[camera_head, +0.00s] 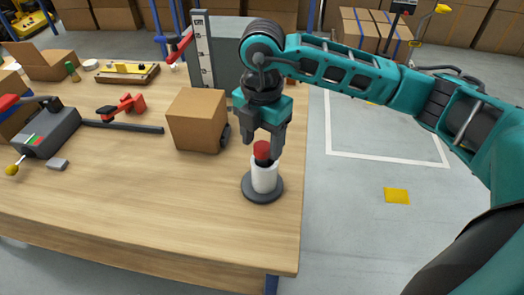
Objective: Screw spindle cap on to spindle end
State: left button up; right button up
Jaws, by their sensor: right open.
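The spindle is a white cylinder (264,178) standing upright on a round dark grey base (262,196) near the table's right edge. A red cap (262,150) sits at its top, above a dark band; I cannot tell whether it is threaded on. My right gripper (262,147) comes down from above with its fingers open, one on each side of the red cap. I cannot tell whether the fingers touch the cap. My left gripper is not in view.
A cardboard box (197,120) stands on the wooden table (130,205) just left of my right gripper. A white scale post (203,50) rises behind. A grey device (48,131) and red clamp (124,107) lie further left. The table's front middle is clear.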

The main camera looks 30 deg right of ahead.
jog(key=n+b, duration=0.1)
jog(key=n, duration=0.3)
jog(key=n+b, duration=0.2)
jog(key=n, duration=0.1)
jog(key=shift+f+n, duration=0.15)
jog(key=shift+n, duration=0.25)
jog(key=n+b, duration=0.1)
jog(key=n, duration=0.2)
jog(key=shift+n+b, duration=0.35)
jog(key=shift+n, duration=0.05)
jog(key=shift+n+b, duration=0.3)
jog(key=shift+n, duration=0.8)
jog(key=n+b, duration=0.2)
jog(key=n, duration=0.2)
jog(key=n+b, duration=0.1)
jog(key=n, duration=0.3)
jog(key=shift+b, duration=0.4)
jog(key=shift+n, duration=0.8)
jog(key=shift+b, duration=0.3)
